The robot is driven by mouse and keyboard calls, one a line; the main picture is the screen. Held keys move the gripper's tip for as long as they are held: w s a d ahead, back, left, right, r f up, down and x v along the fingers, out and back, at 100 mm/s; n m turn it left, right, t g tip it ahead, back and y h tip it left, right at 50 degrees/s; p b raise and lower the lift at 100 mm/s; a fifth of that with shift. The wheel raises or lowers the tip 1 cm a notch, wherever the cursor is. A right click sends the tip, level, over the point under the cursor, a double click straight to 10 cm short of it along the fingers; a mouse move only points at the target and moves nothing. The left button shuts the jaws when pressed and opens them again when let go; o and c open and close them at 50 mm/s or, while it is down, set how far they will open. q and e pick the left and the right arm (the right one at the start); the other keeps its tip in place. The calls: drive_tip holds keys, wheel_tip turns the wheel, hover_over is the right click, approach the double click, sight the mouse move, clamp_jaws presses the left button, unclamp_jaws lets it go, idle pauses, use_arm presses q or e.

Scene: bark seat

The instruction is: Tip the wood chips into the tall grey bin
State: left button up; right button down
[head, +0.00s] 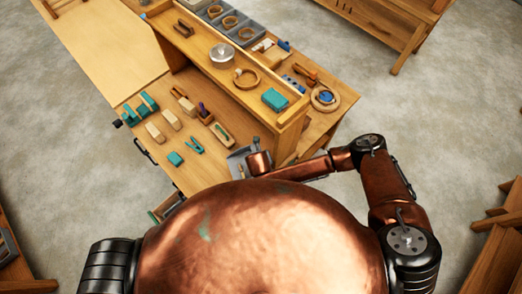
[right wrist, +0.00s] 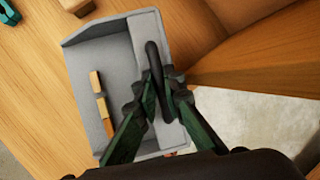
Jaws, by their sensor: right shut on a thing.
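A grey scoop-like pan (right wrist: 117,60) lies under my right gripper (right wrist: 153,92) in the right wrist view. The green-sided fingers are closed around its dark handle (right wrist: 153,58). A few pale, wood-coloured pieces (right wrist: 96,82), which look like the wood chips, lie in a row in the pan. In the head view the pan (head: 237,161) shows only in part at the bench's near edge, beside my right wrist. My right fingers are hidden there. My left gripper is not in view. No tall grey bin can be made out in either view.
The wooden bench (head: 205,176) holds a teal block (head: 175,158), a teal clip (head: 194,145) and several wooden tools. A raised shelf (head: 215,75) carries a metal pot (head: 222,54), a wooden ring (head: 246,78) and a teal box (head: 274,99).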

drive_tip(key=s+r+y, duration=0.1)
drive_tip(key=s+r, duration=0.5)
drive_tip(key=s, duration=0.1)
drive_tip(key=shift+s+a+g+y, duration=0.25)
drive_tip(key=shift+s+g+y, duration=0.05)
drive_tip(key=shift+s, duration=0.05)
drive_tip(key=shift+a, duration=0.1)
